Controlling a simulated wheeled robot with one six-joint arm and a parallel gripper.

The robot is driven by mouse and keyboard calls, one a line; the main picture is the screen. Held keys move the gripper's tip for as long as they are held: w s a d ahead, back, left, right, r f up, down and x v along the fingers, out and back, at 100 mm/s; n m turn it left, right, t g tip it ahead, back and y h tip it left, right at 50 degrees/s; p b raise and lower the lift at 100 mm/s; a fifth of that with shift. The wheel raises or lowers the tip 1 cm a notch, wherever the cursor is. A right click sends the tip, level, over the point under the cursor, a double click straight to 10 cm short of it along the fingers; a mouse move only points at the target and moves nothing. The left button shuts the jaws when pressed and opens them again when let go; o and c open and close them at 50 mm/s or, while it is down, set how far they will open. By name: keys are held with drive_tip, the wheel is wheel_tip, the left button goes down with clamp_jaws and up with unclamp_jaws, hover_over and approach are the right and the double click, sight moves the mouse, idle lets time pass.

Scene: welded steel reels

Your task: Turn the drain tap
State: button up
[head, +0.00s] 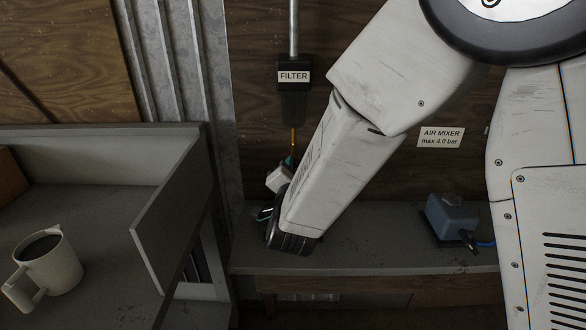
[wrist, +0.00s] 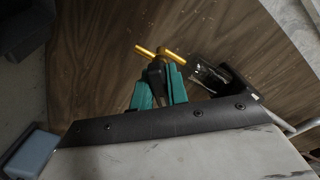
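The filter (head: 293,76) hangs on the brown wall panel below a grey pipe, with a dark bowl under its label. A thin brass part (head: 293,141), which I take for the drain tap, shows below the bowl. In the wrist view the tap (wrist: 160,53) is a brass bar with its middle hidden by my gripper. My gripper (head: 289,162) is at the lower end of the brass part, mostly hidden behind my wrist. In the wrist view its green fingers (wrist: 157,82) reach the bar's middle. I cannot tell whether they are closed on it.
A clear bowl-like part (wrist: 208,76) is right of the fingers in the wrist view. A grey shelf (head: 375,252) runs below, with a blue-grey box (head: 452,216) on it.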

drive_tip(key=o, duration=0.4)
drive_tip(key=s, duration=0.8)
drive_tip(key=shift+a, duration=0.15)
drive_tip(key=shift+w+f, duration=0.1)
drive_tip(key=s+a+f+n+g+y, duration=0.35)
drive_tip(key=a+f+n+g, duration=0.2)
drive_tip(key=f, duration=0.25)
drive_tip(key=s+d+f+n+g+y, duration=0.1)
drive_tip(key=s+d+n+g, duration=0.15)
drive_tip(key=s+g, duration=0.3)
drive_tip(key=s+d+r+g+h, duration=0.1)
drive_tip(key=s+d+r+g, duration=0.1)
drive_tip(key=s+d+r, duration=0.3)
drive_tip(key=s+d+r+n+g+h, duration=0.1)
drive_tip(key=s+d+r, duration=0.4)
drive_tip(key=d, duration=0.9)
drive_tip(key=s+d+r+g+h, duration=0.2)
drive_tip(key=s+d+r, duration=0.3)
drive_tip(key=s+d, duration=0.2)
drive_tip(key=d, duration=0.2)
drive_tip(key=shift+s+d+r+n+g, duration=0.25)
drive_tip(key=shift+d+r+n+g, duration=0.05)
drive_tip(key=shift+d, duration=0.1)
